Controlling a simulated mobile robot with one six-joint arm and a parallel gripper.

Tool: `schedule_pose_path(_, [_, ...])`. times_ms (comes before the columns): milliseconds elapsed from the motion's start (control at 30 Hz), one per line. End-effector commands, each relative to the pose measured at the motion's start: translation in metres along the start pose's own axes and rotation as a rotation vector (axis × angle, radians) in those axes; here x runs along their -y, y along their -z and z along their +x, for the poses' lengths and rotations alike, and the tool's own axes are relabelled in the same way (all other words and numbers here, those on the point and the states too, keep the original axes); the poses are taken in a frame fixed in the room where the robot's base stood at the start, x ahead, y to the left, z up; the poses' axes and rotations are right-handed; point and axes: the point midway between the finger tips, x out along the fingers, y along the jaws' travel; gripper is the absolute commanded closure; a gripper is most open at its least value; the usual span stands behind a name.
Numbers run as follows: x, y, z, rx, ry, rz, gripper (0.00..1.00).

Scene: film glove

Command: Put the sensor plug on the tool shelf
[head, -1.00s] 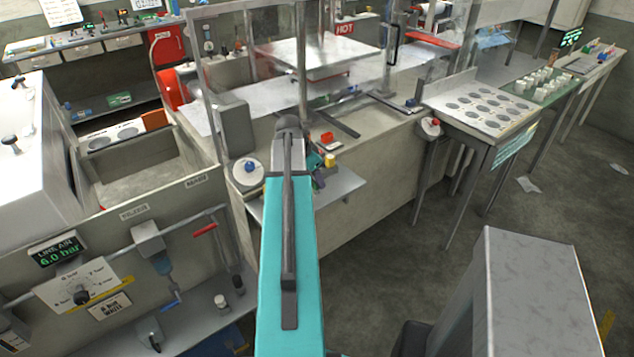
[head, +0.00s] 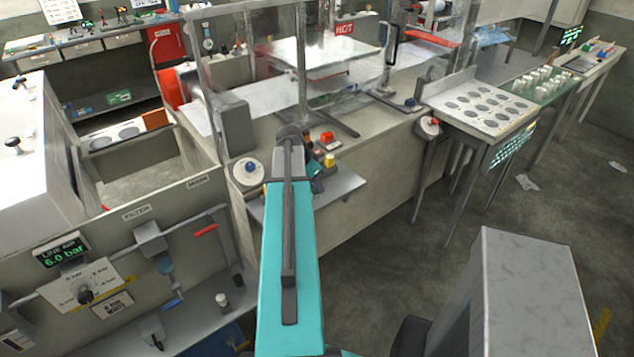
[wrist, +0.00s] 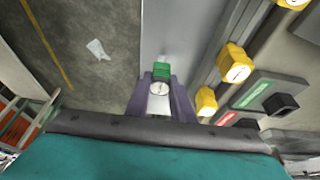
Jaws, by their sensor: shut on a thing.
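My gripper (wrist: 160,98) shows in the wrist view as two purple fingers closed around a small piece with a green block end and a white round face. This piece looks like the sensor plug (wrist: 161,71). It is over or against a plain grey plate, which looks like the tool shelf (wrist: 178,30); I cannot tell whether they touch. In the head view this shelf (head: 345,187) juts from the front of the machine bench. There my teal arm hides most of the gripper and the plug.
Yellow knobs (wrist: 236,63) and a panel with green and red labels (wrist: 255,95) lie right of the gripper. In the head view, a red button (head: 327,137) sits on the bench edge. A table with round recesses (head: 480,102) stands at right. Open floor lies between.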

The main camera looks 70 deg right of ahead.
Motion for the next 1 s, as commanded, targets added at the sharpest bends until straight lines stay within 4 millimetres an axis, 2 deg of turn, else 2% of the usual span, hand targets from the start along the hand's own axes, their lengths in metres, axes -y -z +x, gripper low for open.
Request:
schedule_pose_path(567, [0.0001, -0.0035, 0.0086, 0.000, 0.001, 0.000, 1.00])
schedule_pose_path(600, [0.0001, -0.0034, 0.0082, 0.000, 0.001, 0.000, 0.76])
schedule_pose_path(700, [0.0001, -0.0033, 0.0078, 0.000, 0.001, 0.000, 0.60])
schedule_pose_path(1000, [0.0000, -0.0031, 0.0075, 0.000, 0.000, 0.000, 0.60])
